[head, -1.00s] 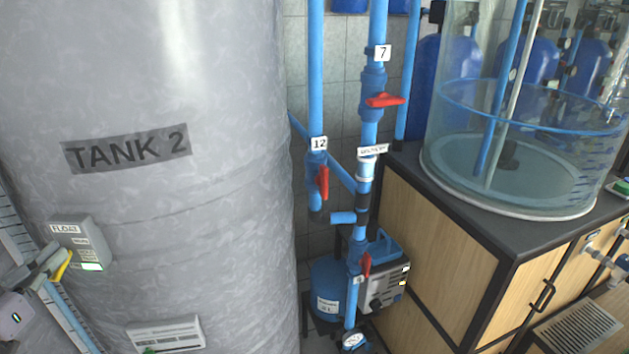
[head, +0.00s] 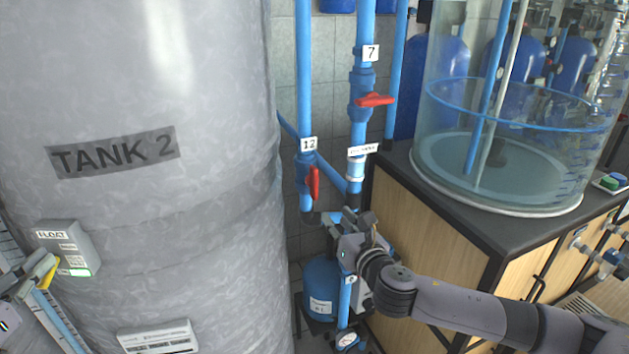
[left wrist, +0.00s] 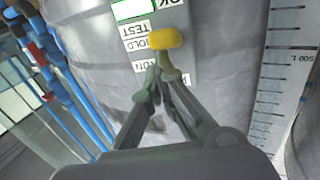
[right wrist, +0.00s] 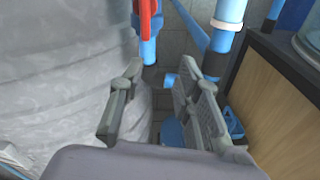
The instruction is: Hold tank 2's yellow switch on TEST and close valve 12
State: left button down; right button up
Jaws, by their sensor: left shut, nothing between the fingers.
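The yellow switch (head: 49,277) is on the grey FLOAT box (head: 70,245) on tank 2 (head: 230,215). In the left wrist view its yellow knob (left wrist: 165,39) is beside the TEST and HOLD labels. My left gripper (head: 44,267) is shut with nothing in it; its fingertips (left wrist: 153,82) are just below the knob, close to the lever. I cannot tell whether they touch. Valve 12 has a red handle (head: 313,183), upright along its blue pipe. My right gripper (head: 350,218) is open and empty, below and right of that handle, which shows at the top of the right wrist view (right wrist: 146,20).
Valve 7's red handle (head: 375,99) is on the neighbouring pipe, above right. A blue pump vessel (head: 320,290) stands below. A wooden cabinet (head: 405,220) with a dark top carries a glass tank (head: 500,205) on the right. Tank 2's wall bounds the left.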

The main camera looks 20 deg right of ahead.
aim_at(317, 183)
notch_tip(317, 183, up, 5)
jog(key=s+a+n+t, duration=0.1)
jog(key=s+a+n, duration=0.1)
jog(key=n, duration=0.1)
jog(key=shift+y, duration=0.3)
jog(key=w, duration=1.1)
jog(key=shift+w+d+r, duration=0.1)
jog(key=shift+w+r, duration=0.15)
jog(key=shift+w, duration=0.15)
jog(key=shift+c, duration=0.3)
grip_shut()
